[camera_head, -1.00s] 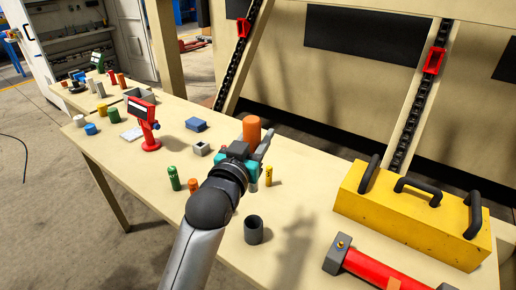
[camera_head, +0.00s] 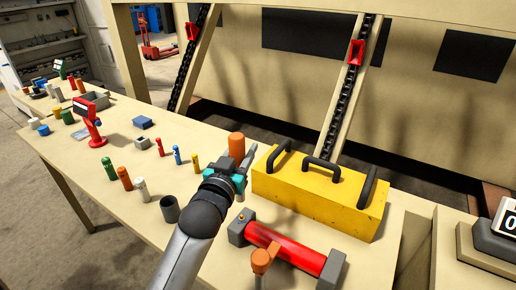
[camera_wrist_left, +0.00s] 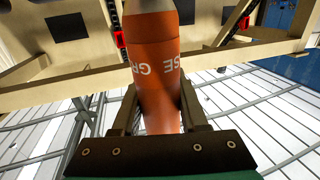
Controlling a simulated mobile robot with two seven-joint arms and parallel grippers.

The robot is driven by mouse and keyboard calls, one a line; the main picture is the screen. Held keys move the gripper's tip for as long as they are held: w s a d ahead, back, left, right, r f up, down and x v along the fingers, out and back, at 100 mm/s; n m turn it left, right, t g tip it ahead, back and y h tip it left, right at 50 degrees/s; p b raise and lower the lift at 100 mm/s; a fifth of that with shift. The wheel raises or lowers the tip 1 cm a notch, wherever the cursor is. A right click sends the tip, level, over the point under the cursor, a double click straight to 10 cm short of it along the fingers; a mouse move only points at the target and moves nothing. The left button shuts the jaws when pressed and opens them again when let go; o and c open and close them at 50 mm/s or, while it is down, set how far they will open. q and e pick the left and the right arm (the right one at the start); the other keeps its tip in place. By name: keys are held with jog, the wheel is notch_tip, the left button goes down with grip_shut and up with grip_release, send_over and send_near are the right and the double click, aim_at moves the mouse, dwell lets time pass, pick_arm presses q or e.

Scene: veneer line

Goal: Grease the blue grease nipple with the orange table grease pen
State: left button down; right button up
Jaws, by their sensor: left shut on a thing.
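My left gripper (camera_head: 238,158) is shut on an orange grease pen (camera_head: 236,145), held above the table. In the left wrist view the pen (camera_wrist_left: 157,75) stands between the two dark fingers, with pale upside-down lettering partly readable as GR and SE, and a grey end at the top. I cannot make out a blue grease nipple. My right gripper is not in view.
A yellow toolbox (camera_head: 315,200) with black handles stands right of the gripper. A dark grey cup (camera_head: 169,208) and several small coloured cylinders stand to the left. A red stand tool (camera_head: 92,122) is farther left. Bare tabletop (camera_head: 205,135) lies behind the small cylinders.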

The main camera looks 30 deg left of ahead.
pick_arm(q)
jog(key=shift+f+b, duration=1.3)
jog(key=shift+f, duration=1.55)
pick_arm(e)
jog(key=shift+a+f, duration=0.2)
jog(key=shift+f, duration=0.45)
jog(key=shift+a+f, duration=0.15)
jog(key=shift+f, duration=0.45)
pick_arm(q)
jog(key=shift+f+b, duration=0.7)
jog(key=shift+f, duration=0.55)
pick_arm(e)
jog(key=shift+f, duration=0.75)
pick_arm(q)
jog(key=shift+r+p, duration=0.55)
jog(key=shift+p, duration=0.15)
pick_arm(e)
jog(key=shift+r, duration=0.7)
pick_arm(q)
jog(key=shift+f+b, duration=0.4)
jog(key=shift+f, duration=0.15)
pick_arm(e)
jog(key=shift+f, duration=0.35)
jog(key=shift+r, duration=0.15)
